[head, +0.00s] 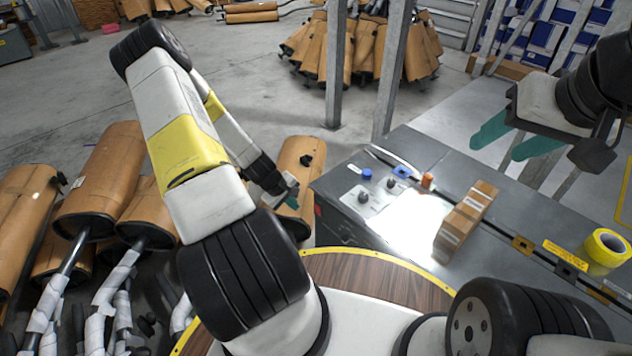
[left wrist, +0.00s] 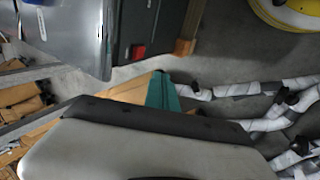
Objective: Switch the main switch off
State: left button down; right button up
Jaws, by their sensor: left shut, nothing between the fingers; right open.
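A grey metal workbench (head: 408,150) stands right of centre in the head view. A small red part, likely the main switch (head: 318,211), sits on its left side face. It also shows in the left wrist view as a red block (left wrist: 138,51) on a dark panel; its setting is too small to tell. My left gripper (head: 291,187) is shut and empty, with teal fingers, left of the workbench and apart from the red part. Its teal fingers also show in the left wrist view (left wrist: 163,93), below the red block. My right gripper (head: 508,138) is open and empty above the workbench's far side.
The bench top carries black knobs (head: 363,197), a blue button (head: 367,174), an orange part (head: 428,180), a cardboard box (head: 466,222) and yellow tape (head: 606,248). Brown mufflers (head: 100,180) crowd the floor at left; one muffler (head: 296,165) lies behind my left gripper.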

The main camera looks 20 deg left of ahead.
aim_at(316, 207)
pick_arm(q)
jog(key=w+d+f, duration=0.4)
jog(key=w+f, duration=0.2)
jog(key=f, duration=0.2)
jog(key=shift+w, duration=0.35)
jog(key=shift+r, duration=0.1)
jog(key=shift+w+d, duration=0.15)
jog(key=shift+w, duration=0.1)
jog(key=shift+r, duration=0.25)
jog(key=shift+r, duration=0.65)
